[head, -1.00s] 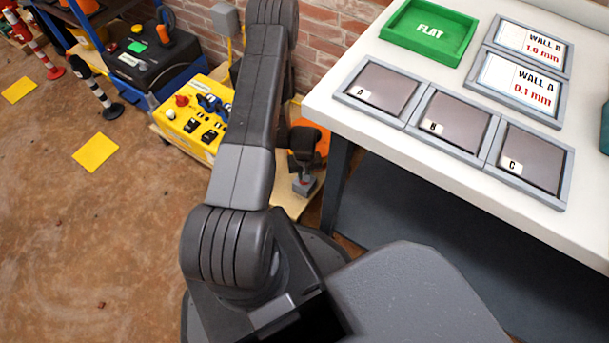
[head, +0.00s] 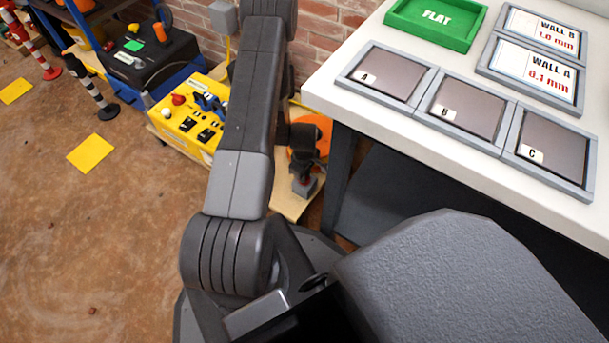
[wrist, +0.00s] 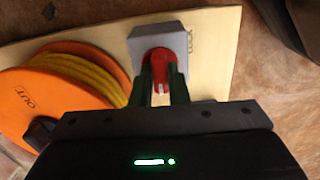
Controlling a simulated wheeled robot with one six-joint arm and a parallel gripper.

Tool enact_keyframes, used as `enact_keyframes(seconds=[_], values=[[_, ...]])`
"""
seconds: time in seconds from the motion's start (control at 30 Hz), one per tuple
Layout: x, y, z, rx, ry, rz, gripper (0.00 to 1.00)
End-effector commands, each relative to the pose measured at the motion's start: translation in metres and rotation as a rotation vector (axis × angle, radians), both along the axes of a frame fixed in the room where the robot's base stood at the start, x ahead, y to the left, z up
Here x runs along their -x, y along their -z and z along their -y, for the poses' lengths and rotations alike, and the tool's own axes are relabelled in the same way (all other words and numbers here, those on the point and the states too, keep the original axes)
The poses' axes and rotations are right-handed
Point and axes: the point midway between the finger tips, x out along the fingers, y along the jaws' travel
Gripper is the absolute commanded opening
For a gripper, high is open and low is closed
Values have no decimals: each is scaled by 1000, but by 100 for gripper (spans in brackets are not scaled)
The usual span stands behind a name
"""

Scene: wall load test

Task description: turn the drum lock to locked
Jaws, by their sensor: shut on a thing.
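The drum lock is a red knob (wrist: 162,68) on a grey box (wrist: 150,42), seen in the wrist view. A white mark on the knob points down in the picture, towards my gripper. My gripper (wrist: 163,88) is shut on the red knob, with a finger on either side. Lettering that looks like "LOCK" stands on the board to the right of the box. In the head view the grey box (head: 305,187) shows low on the board, below my gripper (head: 303,174); the knob is hidden there.
An orange drum (wrist: 55,62) with yellow hose, marked "OUT", stands left of the lock on a pale wooden board (wrist: 216,60). In the head view, a yellow control box (head: 188,120) is left of my arm. A white bench (head: 325,95) with trays is at the right.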

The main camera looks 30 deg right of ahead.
Motion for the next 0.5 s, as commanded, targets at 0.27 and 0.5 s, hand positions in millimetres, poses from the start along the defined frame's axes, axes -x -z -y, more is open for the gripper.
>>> enact_keyframes(seconds=[0.27, 0.5], values=[[-1, 0, 0, 1, -61, 2, 0], [-1, -1, 0, 1, -68, 2, 0]])
